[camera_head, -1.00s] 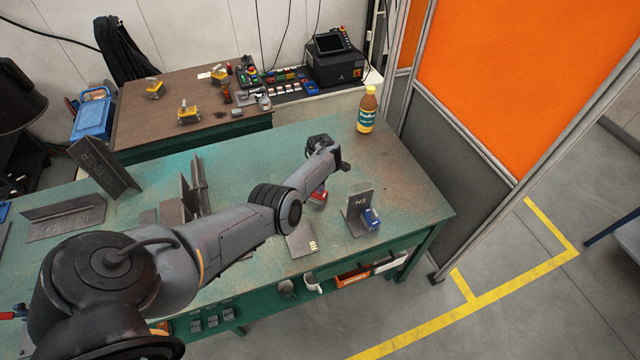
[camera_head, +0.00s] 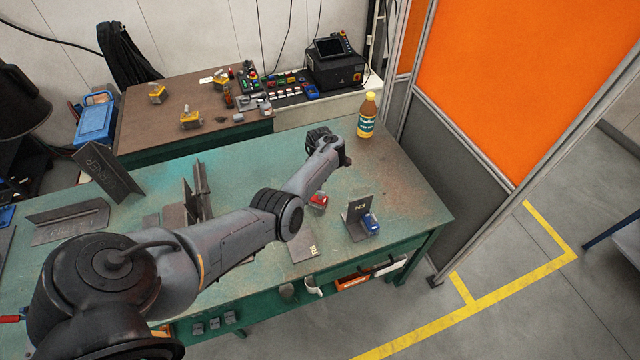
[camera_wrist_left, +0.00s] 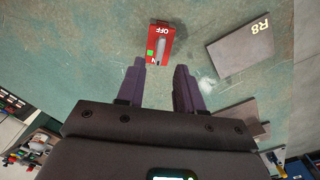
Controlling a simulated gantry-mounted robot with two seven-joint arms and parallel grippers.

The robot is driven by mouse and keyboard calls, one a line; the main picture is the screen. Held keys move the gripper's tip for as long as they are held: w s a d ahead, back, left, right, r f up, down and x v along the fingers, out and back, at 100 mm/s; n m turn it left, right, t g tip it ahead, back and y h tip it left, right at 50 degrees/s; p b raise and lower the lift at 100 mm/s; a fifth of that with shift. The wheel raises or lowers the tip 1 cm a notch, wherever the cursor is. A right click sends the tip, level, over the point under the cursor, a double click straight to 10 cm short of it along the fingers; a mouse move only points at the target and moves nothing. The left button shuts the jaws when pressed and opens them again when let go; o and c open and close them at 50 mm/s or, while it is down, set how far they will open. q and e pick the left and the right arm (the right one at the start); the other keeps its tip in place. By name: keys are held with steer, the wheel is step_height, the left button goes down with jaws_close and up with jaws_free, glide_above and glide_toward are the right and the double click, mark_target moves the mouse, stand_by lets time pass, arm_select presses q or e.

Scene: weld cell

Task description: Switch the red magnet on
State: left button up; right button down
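The red magnet (camera_head: 318,201) lies on the green table, below and just left of my left gripper (camera_head: 343,161) in the head view. In the left wrist view the red magnet (camera_wrist_left: 166,35) shows an OFF label, a pale grey lever on top and a small green patch near the fingers. My left gripper (camera_wrist_left: 160,66) has its two fingers apart with nothing between them. The fingertips point toward the magnet, close to its near end; I see no clear contact. I cannot tell the lever's setting. My right gripper is not in view.
A dark plate marked R8 (camera_wrist_left: 249,41) lies beside the magnet. An upright angle plate (camera_head: 356,207) with a blue magnet (camera_head: 371,224) stands to its right. A bottle (camera_head: 367,116) stands at the table's far edge. The table's right part is mostly clear.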

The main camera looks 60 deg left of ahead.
arm_select(q)
steer(key=shift+r+p, duration=0.65)
steer(key=shift+r, duration=2)
